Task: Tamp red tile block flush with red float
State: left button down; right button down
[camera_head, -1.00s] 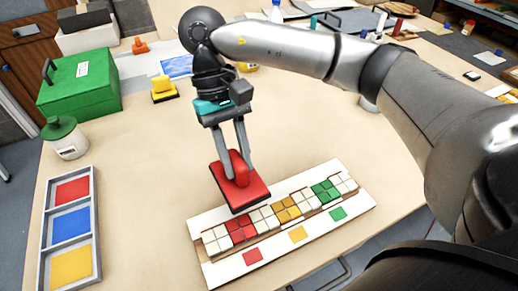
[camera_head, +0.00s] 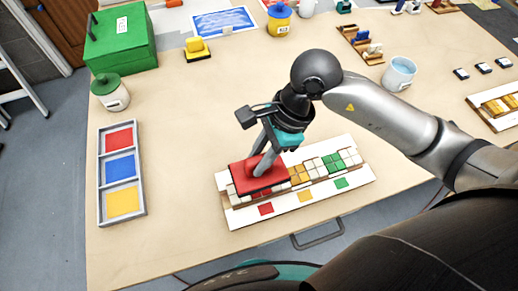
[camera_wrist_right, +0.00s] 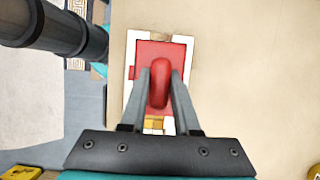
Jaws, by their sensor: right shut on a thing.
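My right gripper (camera_head: 262,162) is shut on the handle of the red float (camera_head: 243,181). The float's flat plate lies over the left part of the mosaic panel (camera_head: 357,183), on or just above the tiles; I cannot tell whether it touches. It hides the red tile block beneath it. The orange tiles (camera_head: 299,174) and green tiles (camera_head: 336,163) show to its right, among white tiles. In the right wrist view the red float (camera_wrist_right: 145,55) sits between the two fingers (camera_wrist_right: 160,87), with the panel's white edge around it. My left gripper is not in view.
A grey tray (camera_head: 143,190) with red, blue and yellow compartments lies at left. A lidded jar (camera_head: 113,97), a green box (camera_head: 121,42) and a yellow float (camera_head: 197,50) stand farther back. A white cup (camera_head: 399,75) stands at back right. The table around the panel is mostly clear.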

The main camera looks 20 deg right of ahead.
jog(key=shift+f+b, duration=1.9)
jog(key=shift+f, duration=1.1)
jog(key=shift+f+b, duration=0.7)
jog(key=shift+s+d+f+b, duration=0.1)
jog(key=shift+s+f+b, duration=0.15)
jog(key=shift+b, duration=0.2)
dwell(1.2)
jog(key=shift+r, duration=0.1)
jog(key=shift+w+r+p, duration=0.2)
jog(key=shift+r+p, duration=0.3)
jog(key=shift+r, duration=0.1)
jog(key=shift+r+p, duration=1.8)
jog(key=shift+r, duration=1.2)
jog(key=shift+w, duration=0.1)
